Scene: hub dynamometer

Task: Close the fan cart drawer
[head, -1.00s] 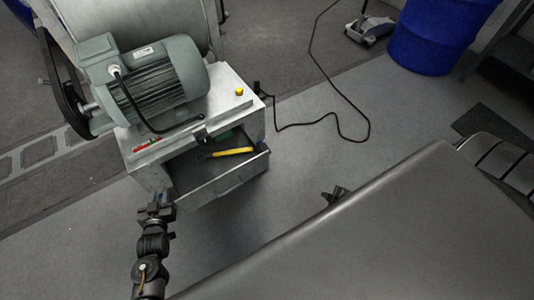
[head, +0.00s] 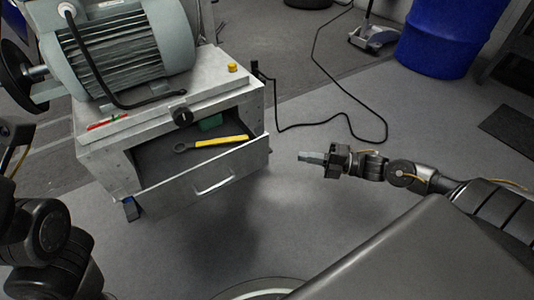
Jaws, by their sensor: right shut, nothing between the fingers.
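The fan cart (head: 103,161) is a grey metal box with a motor (head: 125,50) on top. Its drawer (head: 205,181) stands open toward me, with a bar handle (head: 213,186) on its front. A yellow-handled tool (head: 222,141) and a green item (head: 210,122) lie inside. My right gripper (head: 311,157) is shut and empty, to the right of the drawer front and apart from it, pointing left. My left arm is at the left edge; its gripper does not show.
A red item (head: 107,122) and a yellow button (head: 232,68) are on the cart top. A black cable (head: 318,75) runs over the floor behind. A blue drum (head: 449,37) stands at the back right.

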